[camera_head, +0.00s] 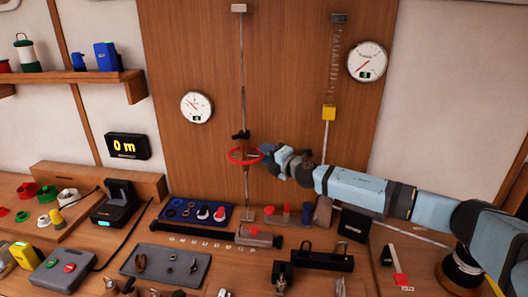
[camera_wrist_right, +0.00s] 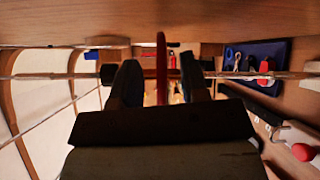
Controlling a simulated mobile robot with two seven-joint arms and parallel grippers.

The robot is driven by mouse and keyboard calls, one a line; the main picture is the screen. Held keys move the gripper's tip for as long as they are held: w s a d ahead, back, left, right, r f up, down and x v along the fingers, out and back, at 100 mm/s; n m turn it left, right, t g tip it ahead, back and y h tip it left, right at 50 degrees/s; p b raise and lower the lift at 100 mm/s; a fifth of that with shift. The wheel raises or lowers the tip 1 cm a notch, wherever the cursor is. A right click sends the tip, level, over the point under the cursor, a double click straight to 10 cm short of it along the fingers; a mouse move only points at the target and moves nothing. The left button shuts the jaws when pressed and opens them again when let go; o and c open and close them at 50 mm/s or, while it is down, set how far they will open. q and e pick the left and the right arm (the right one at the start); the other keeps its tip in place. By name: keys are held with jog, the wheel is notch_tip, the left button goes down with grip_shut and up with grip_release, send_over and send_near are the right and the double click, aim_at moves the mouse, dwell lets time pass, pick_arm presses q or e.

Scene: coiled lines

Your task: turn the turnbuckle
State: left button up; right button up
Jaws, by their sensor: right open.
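The turnbuckle is on a thin vertical rod on the wooden panel, with a red ring (camera_head: 232,158) around the rod and a black fitting (camera_head: 241,136) just above it. My right gripper (camera_head: 264,152) comes in from the right and is at the ring's right side. In the right wrist view the rod runs across the picture and the red ring (camera_wrist_right: 161,50) stands between my two open fingers (camera_wrist_right: 160,78). There are gaps on both sides of the ring, so the fingers look apart from it. My left gripper is not in view.
Two round dials (camera_head: 196,107) (camera_head: 367,62) hang on the panel. A display (camera_head: 127,146) reads "0 m". The bench below is crowded with a blue tray (camera_head: 170,213), a grey tray (camera_head: 206,262) and tools.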

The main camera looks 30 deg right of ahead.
jog(key=shift+x, duration=0.8)
grip_shut()
jog(key=shift+s, duration=0.1)
